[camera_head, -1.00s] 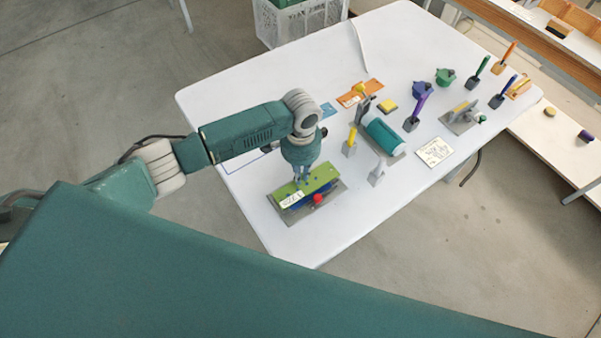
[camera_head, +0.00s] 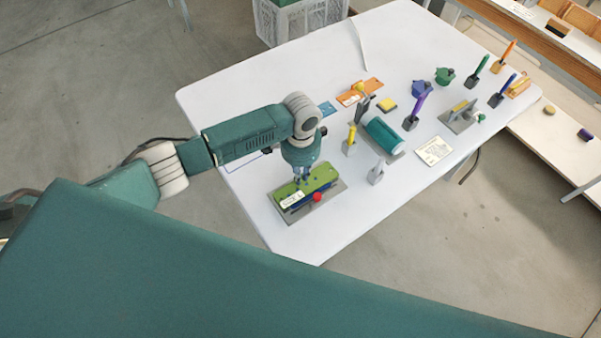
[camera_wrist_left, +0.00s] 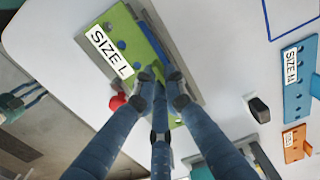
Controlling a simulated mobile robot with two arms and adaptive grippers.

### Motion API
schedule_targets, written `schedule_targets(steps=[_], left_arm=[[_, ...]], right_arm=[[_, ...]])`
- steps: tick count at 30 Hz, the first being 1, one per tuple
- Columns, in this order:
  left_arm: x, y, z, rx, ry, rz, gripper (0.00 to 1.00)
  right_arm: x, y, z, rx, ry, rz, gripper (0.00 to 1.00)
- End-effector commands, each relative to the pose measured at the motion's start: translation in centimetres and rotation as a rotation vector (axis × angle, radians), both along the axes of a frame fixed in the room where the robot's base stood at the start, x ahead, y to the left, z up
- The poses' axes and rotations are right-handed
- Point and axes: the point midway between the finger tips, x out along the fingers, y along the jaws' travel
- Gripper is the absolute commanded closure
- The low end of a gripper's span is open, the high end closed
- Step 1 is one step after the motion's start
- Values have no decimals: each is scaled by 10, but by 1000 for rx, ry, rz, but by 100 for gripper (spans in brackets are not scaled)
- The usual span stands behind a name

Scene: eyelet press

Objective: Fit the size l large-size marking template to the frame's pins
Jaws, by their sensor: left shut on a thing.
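The green template (camera_head: 318,178) bears a white label that reads SIZE L in the left wrist view (camera_wrist_left: 96,34). It lies at or just above the grey frame (camera_head: 326,198) at the table's near side. My left gripper (camera_head: 301,180) is shut on the template from above. Blue spots show on the template's face. The pins cannot be told clearly, so I cannot tell whether they pass through it. A red knob (camera_head: 317,197) sits at the frame's front. My right gripper is not in view.
An orange template (camera_head: 360,92) and a blue template (camera_head: 327,109) lie farther back on the white table (camera_head: 240,95). A teal roller (camera_head: 382,135), a yellow-handled tool (camera_head: 350,140) and a grey stand (camera_head: 376,173) stand to the right. A note card (camera_head: 433,151) lies beyond.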

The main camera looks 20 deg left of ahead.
Motion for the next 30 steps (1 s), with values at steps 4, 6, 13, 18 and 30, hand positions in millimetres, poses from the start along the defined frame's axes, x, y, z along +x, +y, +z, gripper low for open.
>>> schedule_targets(steps=[4,6,13,18,30], left_arm=[[0,0,0,0,0,0,100],[0,0,0,0,0,0,100],[0,0,1,0,0,0,100],[0,0,2,0,0,0,100],[1,0,0,-1,-1,-1,100]], right_arm=[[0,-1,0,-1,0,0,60],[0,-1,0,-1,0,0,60],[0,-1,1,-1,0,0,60],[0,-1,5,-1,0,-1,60],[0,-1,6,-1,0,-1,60]])
